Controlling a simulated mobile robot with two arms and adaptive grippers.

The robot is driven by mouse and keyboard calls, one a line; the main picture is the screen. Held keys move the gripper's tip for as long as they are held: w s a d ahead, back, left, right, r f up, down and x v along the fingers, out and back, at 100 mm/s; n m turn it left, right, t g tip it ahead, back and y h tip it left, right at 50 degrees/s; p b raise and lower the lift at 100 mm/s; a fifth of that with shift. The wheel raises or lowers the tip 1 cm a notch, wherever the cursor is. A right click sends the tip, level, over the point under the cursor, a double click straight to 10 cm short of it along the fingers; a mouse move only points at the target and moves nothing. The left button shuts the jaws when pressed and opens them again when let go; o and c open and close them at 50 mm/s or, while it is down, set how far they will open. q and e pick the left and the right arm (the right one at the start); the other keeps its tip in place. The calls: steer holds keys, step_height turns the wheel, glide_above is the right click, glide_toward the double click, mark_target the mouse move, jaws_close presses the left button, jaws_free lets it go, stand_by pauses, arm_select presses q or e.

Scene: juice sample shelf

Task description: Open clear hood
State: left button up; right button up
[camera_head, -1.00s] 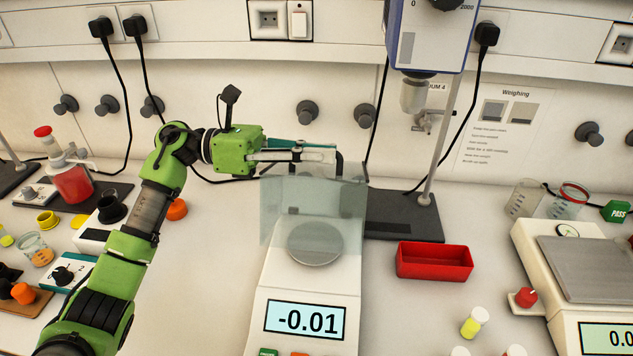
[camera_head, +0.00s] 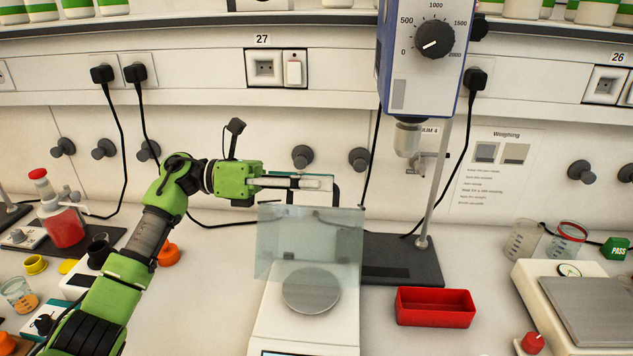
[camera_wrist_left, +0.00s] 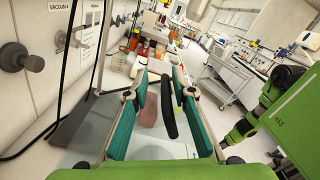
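The clear hood (camera_head: 308,242) is a greenish see-through cover above the balance (camera_head: 308,330). It stands raised behind the round pan (camera_head: 311,290), whose surface shows below and through its lower edge. My left gripper (camera_head: 327,184) is at the hood's top edge in the head view. In the left wrist view, the left gripper (camera_wrist_left: 159,72) has its two teal fingers apart. A dark curved bar (camera_wrist_left: 168,107), apparently the hood's handle, lies between them, nearer the right finger. Firm contact cannot be seen.
A red tray (camera_head: 435,307) and a dark stand base (camera_head: 400,262) are right of the balance. A blue stirrer (camera_head: 424,60) hangs above. Another balance (camera_head: 590,310) is at far right.

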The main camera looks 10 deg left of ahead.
arm_select(q)
steer(key=shift+a, duration=0.1)
steer(key=a, duration=1.2)
steer(key=shift+d+f, duration=0.1)
